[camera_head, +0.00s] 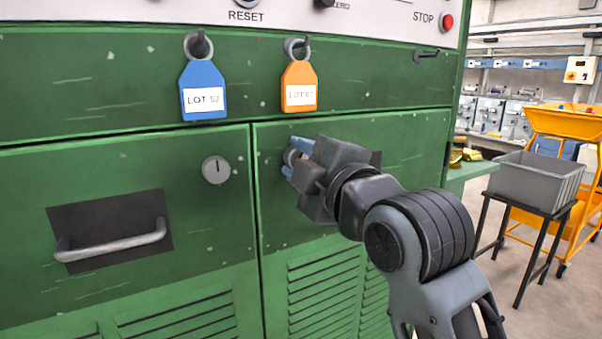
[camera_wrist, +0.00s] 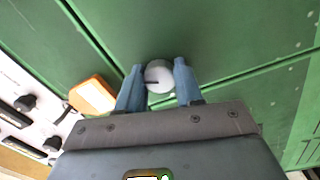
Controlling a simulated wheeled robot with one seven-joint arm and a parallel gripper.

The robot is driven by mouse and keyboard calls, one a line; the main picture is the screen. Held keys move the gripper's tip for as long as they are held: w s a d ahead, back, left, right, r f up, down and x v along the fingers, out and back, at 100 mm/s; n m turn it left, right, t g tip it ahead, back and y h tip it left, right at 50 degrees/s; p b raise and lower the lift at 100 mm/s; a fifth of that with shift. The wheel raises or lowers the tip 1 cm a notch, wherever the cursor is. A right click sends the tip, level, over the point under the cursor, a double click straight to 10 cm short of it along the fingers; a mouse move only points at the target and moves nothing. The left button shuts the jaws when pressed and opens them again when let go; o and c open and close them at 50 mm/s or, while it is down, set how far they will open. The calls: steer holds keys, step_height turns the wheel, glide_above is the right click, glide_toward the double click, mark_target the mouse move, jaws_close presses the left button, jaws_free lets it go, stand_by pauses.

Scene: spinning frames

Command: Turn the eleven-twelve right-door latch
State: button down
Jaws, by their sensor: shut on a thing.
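The right-door latch (camera_wrist: 159,77) is a round grey metal disc with a dark slot line, set in the green right door (camera_head: 405,135). In the wrist view it sits between the two blue fingertips of my gripper (camera_wrist: 159,82). My gripper (camera_head: 296,158) is shut on the latch from both sides. In the head view the latch is mostly hidden behind the fingers. The left door (camera_head: 120,185) has a like round latch (camera_head: 216,170) with its slot near upright. Both doors look closed.
A blue LOT 52 tag (camera_head: 203,90) and an orange tag (camera_head: 299,86) hang on hooks above the doors. A bar handle (camera_head: 112,245) sits on the left door. A grey crate (camera_head: 540,178) on a stand is at the right.

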steer(key=n+b, duration=0.3)
steer(key=n, duration=0.2)
steer(key=shift+f, duration=0.1)
steer(key=shift+n, duration=0.3)
stand_by(0.4)
steer(key=c, duration=0.7)
jaws_free()
steer(key=shift+c, duration=0.2)
steer(key=v, duration=0.7)
steer(key=shift+s+d+b, duration=0.3)
steer(key=shift+b, duration=0.1)
